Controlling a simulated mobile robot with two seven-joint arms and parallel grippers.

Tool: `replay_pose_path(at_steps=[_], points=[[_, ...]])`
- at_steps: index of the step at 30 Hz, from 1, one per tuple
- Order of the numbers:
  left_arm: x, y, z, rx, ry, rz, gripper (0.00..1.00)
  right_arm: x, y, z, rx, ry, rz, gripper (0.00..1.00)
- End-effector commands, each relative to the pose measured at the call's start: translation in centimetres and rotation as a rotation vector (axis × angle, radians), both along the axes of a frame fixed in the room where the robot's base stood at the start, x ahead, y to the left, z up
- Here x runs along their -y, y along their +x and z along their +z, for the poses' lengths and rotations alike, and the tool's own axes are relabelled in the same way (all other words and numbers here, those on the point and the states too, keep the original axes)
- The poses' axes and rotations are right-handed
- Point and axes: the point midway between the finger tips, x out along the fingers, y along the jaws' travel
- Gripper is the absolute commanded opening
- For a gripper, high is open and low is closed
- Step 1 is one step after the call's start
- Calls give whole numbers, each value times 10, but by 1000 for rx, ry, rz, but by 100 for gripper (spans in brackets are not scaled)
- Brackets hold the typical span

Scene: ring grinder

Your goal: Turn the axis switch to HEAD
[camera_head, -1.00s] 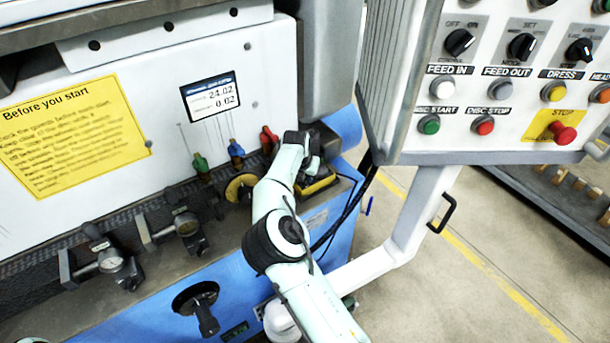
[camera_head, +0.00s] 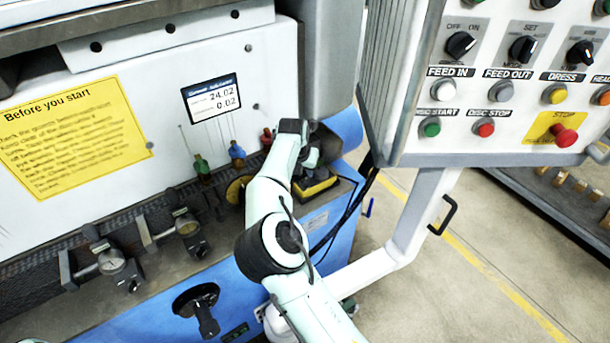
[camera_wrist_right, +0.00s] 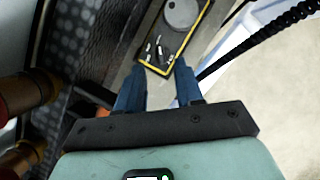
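A black control box with a yellow border (camera_head: 317,187) sits on the machine's ledge at centre. In the right wrist view the box (camera_wrist_right: 149,65) shows a round grey dial (camera_wrist_right: 182,13) and small light levers (camera_wrist_right: 155,48) near its near end. I cannot read its labels or tell which lever is the axis switch. My right gripper (camera_wrist_right: 160,78) is open and empty, its two dark blue fingers apart, pointing at the near end of the box. In the head view the right gripper (camera_head: 311,157) is just above the box, partly hidden by its own wrist. My left gripper is out of view.
A button panel (camera_head: 470,105) with knobs and a red stop button (camera_head: 564,136) hangs at right. Red, blue and green fittings (camera_head: 237,153) and a yellow-black knob (camera_head: 238,188) stand left of the gripper. A black cable (camera_wrist_right: 250,45) runs right of the box.

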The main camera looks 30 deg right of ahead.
Motion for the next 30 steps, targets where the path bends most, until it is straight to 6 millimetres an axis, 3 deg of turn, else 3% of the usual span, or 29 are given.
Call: replay_pose_path(at_steps=[6,12,30], points=[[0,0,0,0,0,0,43,-13,-12,42,2,2,0,36],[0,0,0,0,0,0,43,-18,-17,61,0,0,0,36],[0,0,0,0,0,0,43,-19,-18,63,0,1,-1,36]])
